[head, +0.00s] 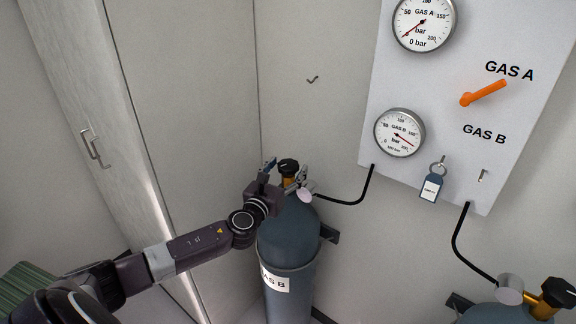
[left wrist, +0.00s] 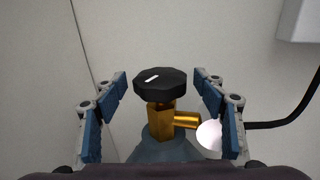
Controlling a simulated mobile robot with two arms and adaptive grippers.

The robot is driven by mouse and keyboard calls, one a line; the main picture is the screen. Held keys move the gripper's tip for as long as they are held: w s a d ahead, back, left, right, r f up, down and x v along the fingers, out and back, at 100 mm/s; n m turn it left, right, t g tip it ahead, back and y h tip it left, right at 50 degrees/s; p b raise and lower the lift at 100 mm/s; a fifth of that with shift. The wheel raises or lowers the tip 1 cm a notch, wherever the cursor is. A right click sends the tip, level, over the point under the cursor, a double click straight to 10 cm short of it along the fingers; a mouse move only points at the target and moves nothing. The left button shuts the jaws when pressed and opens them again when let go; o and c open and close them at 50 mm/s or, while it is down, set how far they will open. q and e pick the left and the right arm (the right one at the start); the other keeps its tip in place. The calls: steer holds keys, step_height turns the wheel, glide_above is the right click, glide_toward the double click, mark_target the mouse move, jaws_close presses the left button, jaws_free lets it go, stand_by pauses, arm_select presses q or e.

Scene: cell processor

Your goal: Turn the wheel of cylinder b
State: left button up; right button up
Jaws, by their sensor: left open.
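Cylinder B (head: 290,250) is a grey-blue gas bottle labelled GAS B, upright in the corner. Its black wheel (head: 288,166) sits on top of a brass valve (left wrist: 160,122). In the left wrist view, the black wheel (left wrist: 161,84) has a white mark and stands between the fingers, apart from both. My left gripper (head: 285,180) is open at the top of the cylinder, with blue-padded fingers on either side of the wheel. It also shows in the left wrist view (left wrist: 160,100). My right gripper is not in view.
A wall panel (head: 470,50) carries two gauges, an orange GAS A lever (head: 484,93) and a hanging key tag (head: 432,187). A black hose (head: 350,202) runs from cylinder B to the panel. A second cylinder (head: 510,314) with a black wheel (head: 558,292) stands at lower right.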

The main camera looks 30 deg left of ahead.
arm_select(q)
steer(key=shift+w, duration=0.4)
steer(key=c, duration=1.2)
steer(key=shift+o, duration=0.2)
